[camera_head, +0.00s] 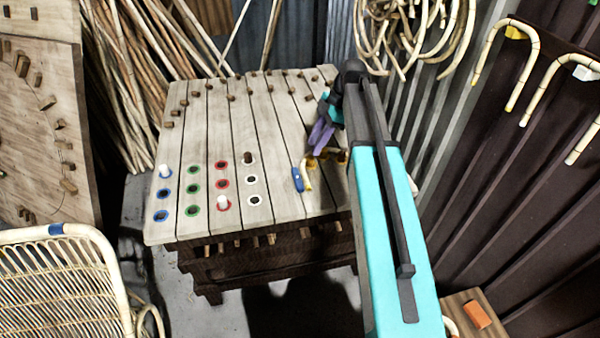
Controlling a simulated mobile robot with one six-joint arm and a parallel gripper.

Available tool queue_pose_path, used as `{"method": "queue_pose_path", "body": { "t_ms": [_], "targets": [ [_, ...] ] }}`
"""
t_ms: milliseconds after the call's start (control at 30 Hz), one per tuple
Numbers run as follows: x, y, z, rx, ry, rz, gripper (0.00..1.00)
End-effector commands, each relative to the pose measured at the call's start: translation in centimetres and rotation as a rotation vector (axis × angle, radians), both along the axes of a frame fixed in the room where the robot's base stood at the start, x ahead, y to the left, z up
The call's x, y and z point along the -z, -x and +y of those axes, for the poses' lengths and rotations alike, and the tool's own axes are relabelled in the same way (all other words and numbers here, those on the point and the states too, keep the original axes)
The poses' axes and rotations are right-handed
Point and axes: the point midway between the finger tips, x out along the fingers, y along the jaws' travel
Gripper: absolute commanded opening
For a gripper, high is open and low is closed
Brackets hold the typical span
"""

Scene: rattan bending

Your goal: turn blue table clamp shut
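A small blue clamp (297,180) is on the slatted wooden table (235,130), at its right front part. A short pale curved piece (308,176) stands against its right side. My arm hides the table's right edge.
Blue, green, red and white ringed holes (192,188) with several pegs fill the table's left front. Wooden pegs line its back. A rattan chair (60,285) stands at the lower left. Bent canes (503,60) hang on the right wall.

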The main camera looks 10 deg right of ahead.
Motion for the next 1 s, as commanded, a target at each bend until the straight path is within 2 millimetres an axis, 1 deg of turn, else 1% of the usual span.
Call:
{"method": "queue_pose_path", "body": {
  "t_ms": [33,267,300,367,400,633,1000],
  "targets": [
    [0.0,0.1,0.1,-0.001,0.0,0.0,0.41],
    [0.1,0.0,0.0,0.001,-0.001,0.001,0.8],
    [0.2,0.0,0.0,0.001,-0.001,0.001,0.87],
    [0.3,0.0,0.0,0.0,-0.001,0.002,0.97],
    [0.5,0.0,0.1,0.0,-0.001,0.002,1.0],
    [1.9,0.0,0.7,0.001,-0.001,0.003,1.0],
    [5.6,0.1,2.1,0.003,-0.001,0.003,1.0]
  ]
}}
